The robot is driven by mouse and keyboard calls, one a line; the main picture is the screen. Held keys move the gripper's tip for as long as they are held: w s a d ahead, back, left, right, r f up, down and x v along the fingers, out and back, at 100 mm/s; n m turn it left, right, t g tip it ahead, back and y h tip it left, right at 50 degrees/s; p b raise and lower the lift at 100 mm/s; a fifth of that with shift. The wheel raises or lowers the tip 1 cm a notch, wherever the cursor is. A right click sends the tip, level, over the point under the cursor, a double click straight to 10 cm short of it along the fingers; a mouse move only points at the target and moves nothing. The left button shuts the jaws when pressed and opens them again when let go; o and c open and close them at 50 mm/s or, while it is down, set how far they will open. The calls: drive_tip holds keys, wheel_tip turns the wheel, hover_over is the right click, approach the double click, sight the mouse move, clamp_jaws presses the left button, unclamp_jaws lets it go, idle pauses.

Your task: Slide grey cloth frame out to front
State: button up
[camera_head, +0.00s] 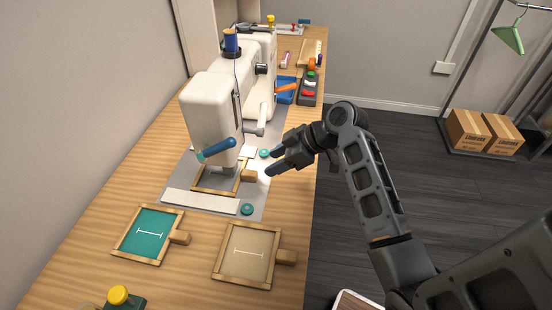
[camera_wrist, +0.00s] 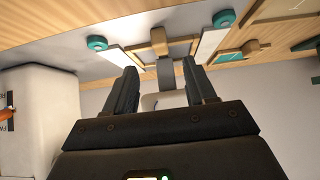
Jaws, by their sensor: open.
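The wooden cloth frame (camera_head: 214,193) sits on the sewing machine's bed, under its head. The machine head hides part of it and its cloth looks dark in shadow. Its wooden block handle (camera_head: 249,176) sticks out to the right. In the wrist view the handle (camera_wrist: 158,40) lies beyond the fingertips, roughly between them in the picture. My gripper (camera_head: 273,161) is open and empty, just to the right of the handle in the head view. Its spread fingers (camera_wrist: 160,70) also show in the wrist view. I cannot tell whether a finger touches anything.
The white sewing machine (camera_head: 212,110) stands close behind the frame, with a blue lever (camera_head: 216,150). White guide strips and teal knobs (camera_head: 247,209) flank the frame. A teal frame (camera_head: 147,233) and a beige frame (camera_head: 248,253) lie on the front tabletop, with bare wood around them.

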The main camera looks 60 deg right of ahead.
sight(254, 173)
drive_tip(key=shift+p+x, duration=0.3)
drive_tip(key=shift+x, duration=3.55)
clamp_jaws()
